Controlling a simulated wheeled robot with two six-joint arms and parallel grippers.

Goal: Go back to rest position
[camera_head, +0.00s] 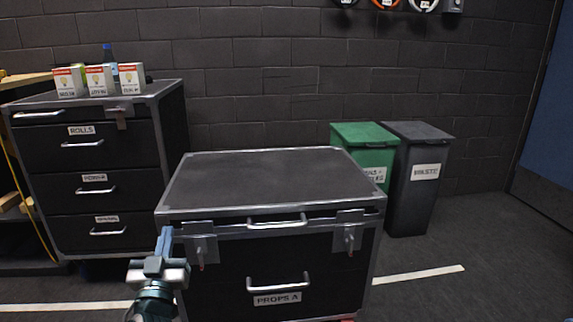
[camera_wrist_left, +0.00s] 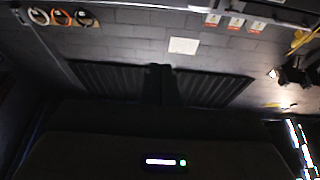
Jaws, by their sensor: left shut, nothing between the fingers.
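My left gripper (camera_head: 165,240) stands in front of the left front corner of a dark case labelled PROPS A (camera_head: 262,180). Its fingers point up and are shut, with nothing between them. I cannot tell whether it touches the case. The case's lid is closed, with metal edges, latches and handles on the front. My right gripper shows in neither view. No cue buttons can be made out.
A dark drawer cabinet (camera_head: 120,160) at the left carries several small boxes (camera_head: 100,79) and a blue bottle (camera_head: 108,52). A green bin (camera_head: 362,150) and a grey waste bin (camera_head: 413,190) stand by the wall. Floor is clear at the right.

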